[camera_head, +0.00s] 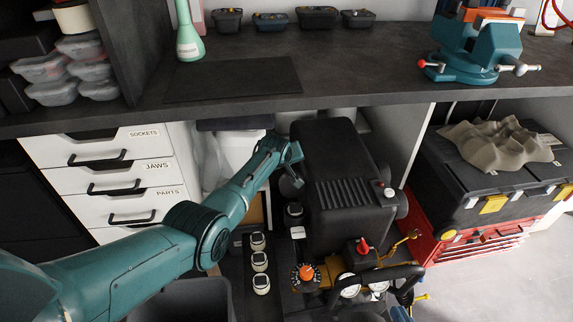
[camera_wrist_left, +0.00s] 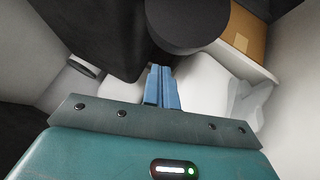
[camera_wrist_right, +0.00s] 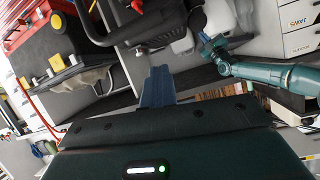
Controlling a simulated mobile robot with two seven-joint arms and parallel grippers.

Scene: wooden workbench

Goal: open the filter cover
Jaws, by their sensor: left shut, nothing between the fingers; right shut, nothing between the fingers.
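The black compressor (camera_head: 345,185) stands under the workbench. A dark round part (camera_wrist_left: 187,27), which looks like the filter cover, shows in the left wrist view just beyond my left fingertips. In the head view a dark round part (camera_head: 291,187) sits on the compressor's left side, partly hidden by my left arm. My left gripper (camera_wrist_left: 161,72) is shut and empty beside it; I cannot tell whether they touch. My right gripper (camera_head: 403,313) is at the bottom edge of the head view, near the gauges. It shows shut and empty in the right wrist view (camera_wrist_right: 157,72).
White drawers (camera_head: 120,175) stand on the left. A red toolbox (camera_head: 480,258) with a black case stands on the right. The bench edge (camera_head: 300,110) overhangs the compressor. Small jars (camera_head: 260,262), gauges (camera_head: 348,290) and an orange knob (camera_head: 306,272) lie in front.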

